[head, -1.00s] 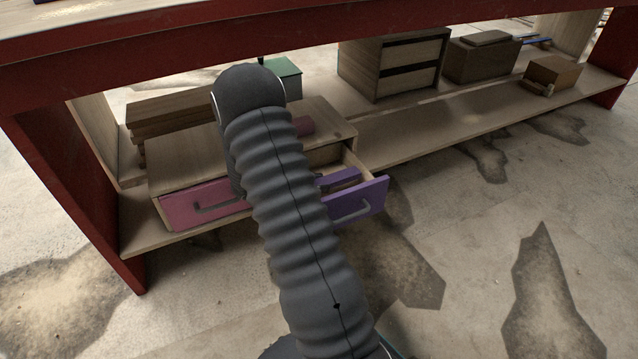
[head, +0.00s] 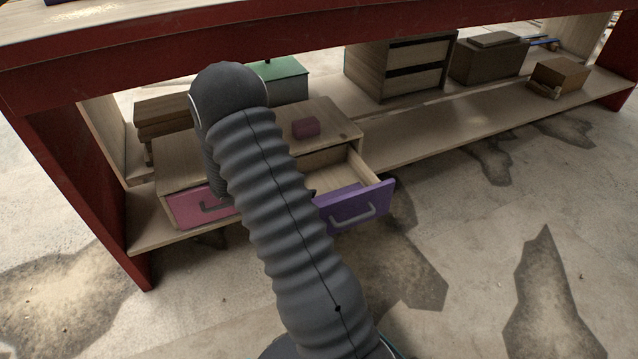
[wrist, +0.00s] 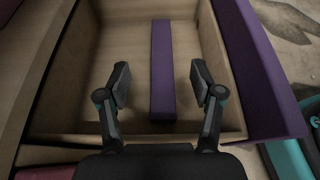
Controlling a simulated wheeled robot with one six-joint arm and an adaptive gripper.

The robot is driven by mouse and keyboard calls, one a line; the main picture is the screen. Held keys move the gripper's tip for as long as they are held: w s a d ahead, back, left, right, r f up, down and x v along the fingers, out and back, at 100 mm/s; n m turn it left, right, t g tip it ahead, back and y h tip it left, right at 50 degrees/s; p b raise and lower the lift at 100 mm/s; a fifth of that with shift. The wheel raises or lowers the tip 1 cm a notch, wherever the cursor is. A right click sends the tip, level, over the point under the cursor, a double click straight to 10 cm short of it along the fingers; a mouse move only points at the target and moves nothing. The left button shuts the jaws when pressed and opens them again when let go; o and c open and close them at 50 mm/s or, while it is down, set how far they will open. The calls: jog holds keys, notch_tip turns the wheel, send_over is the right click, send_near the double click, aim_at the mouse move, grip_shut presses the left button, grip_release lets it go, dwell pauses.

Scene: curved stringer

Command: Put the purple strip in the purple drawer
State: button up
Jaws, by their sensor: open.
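The purple strip (wrist: 162,65) is a long, flat-sided bar. In the wrist view it lies inside the pulled-out purple drawer, apparently on its floor, roughly parallel to the purple front (wrist: 258,70). My gripper (wrist: 160,82) is open, with one finger on each side of the strip and a visible gap on both sides. The purple drawer (head: 355,207) also shows in the head view, open, with a grey handle. There my arm covers the gripper, and the strip cannot be seen.
The pink drawer (head: 200,207) beside it looks shut. A small maroon block (head: 305,127) sits on the cabinet top. A green box (head: 284,82), a two-slot wooden cabinet (head: 400,68) and wooden boxes stand behind. A red-edged tabletop (head: 330,45) overhangs the shelf.

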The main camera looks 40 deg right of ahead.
jog(key=v, duration=0.5)
jog(key=shift+r, duration=0.25)
jog(key=s+a+r+m+t+y, duration=0.8)
jog(key=s+a+r+m+y, duration=0.5)
jog(key=s+a+r, duration=0.7)
jog(key=s+r+m, duration=0.2)
jog(key=s+r, duration=0.1)
jog(key=s, duration=0.1)
jog(key=shift+a+t, duration=0.2)
jog(key=shift+t, duration=0.2)
jog(key=shift+s+d+r, duration=0.1)
